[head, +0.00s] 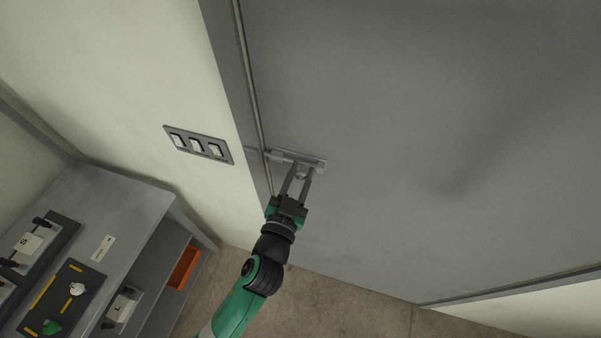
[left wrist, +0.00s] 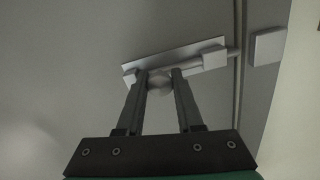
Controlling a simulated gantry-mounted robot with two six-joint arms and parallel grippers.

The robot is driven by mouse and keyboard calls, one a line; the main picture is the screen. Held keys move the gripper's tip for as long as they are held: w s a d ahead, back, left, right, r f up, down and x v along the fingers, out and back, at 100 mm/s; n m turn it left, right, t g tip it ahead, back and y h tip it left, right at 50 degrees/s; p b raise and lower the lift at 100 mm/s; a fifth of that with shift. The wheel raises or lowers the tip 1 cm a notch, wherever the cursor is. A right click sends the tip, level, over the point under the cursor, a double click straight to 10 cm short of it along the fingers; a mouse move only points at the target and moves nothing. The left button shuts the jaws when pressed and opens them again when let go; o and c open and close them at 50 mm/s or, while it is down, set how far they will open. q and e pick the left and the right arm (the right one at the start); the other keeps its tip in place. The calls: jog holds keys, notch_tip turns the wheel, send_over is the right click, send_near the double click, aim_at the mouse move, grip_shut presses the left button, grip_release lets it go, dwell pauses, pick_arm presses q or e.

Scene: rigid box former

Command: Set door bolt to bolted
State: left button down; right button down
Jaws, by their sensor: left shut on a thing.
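The door bolt (head: 310,161) is a light grey metal slide bolt on a plate near the left edge of the grey door (head: 400,120). In the left wrist view the bolt plate (left wrist: 188,54) lies slanted, with a rod running right toward a separate square keeper (left wrist: 267,47) beyond the door's edge. The rod's tip reaches about the door edge, and I cannot tell whether it enters the keeper. My left gripper (head: 300,175) is shut on the bolt's round knob (left wrist: 159,83), with one finger on each side of it. My right gripper is in neither view.
A panel with three switches (head: 198,145) is on the wall left of the door frame. A grey cabinet (head: 130,215) with control panels and an orange bin (head: 183,268) stands at lower left. The door face right of the bolt is clear.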

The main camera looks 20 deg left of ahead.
pick_arm(q)
jog(key=shift+a, duration=0.25)
jog(key=a, duration=0.1)
jog(key=a+p, duration=0.1)
jog(key=shift+s+a, duration=0.2)
jog(key=shift+a, duration=0.15)
jog(key=c, duration=0.6)
grip_release()
jog(key=shift+o, duration=0.2)
